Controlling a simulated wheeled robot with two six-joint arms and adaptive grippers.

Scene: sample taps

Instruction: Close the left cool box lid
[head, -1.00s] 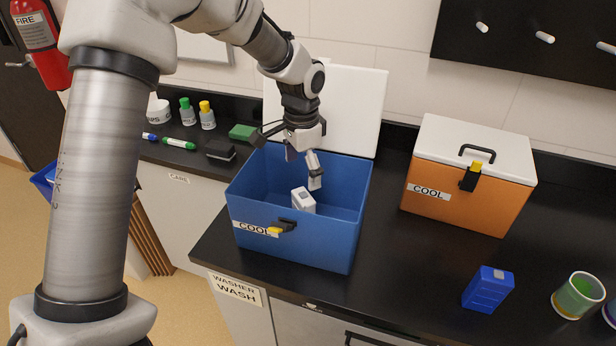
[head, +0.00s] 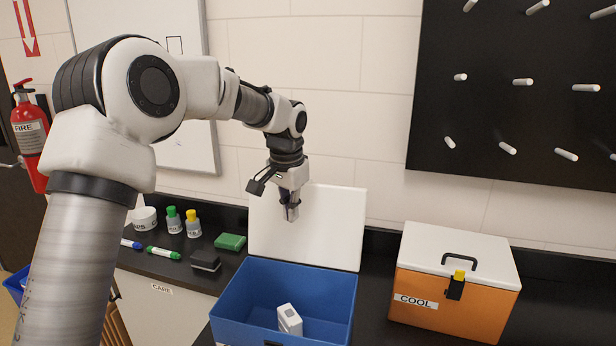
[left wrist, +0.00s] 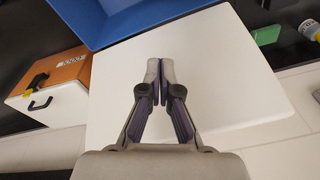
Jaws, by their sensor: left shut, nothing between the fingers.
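The left cool box (head: 240,300) is blue and stands open on the black counter. Its white lid (head: 328,232) stands up at the back of the box, near the wall. A small white block-like item (head: 289,320) is inside the box. My left gripper (head: 291,214) is shut and empty, pointing down in front of the upper part of the lid. In the left wrist view the shut fingertips (left wrist: 160,68) show over the white lid (left wrist: 215,85), with the blue box (left wrist: 115,18) beyond. I cannot tell whether they touch the lid. My right gripper is not in view.
An orange cool box (head: 430,310) with a shut white lid stands to the right. A black pegboard (head: 510,120) hangs on the wall.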

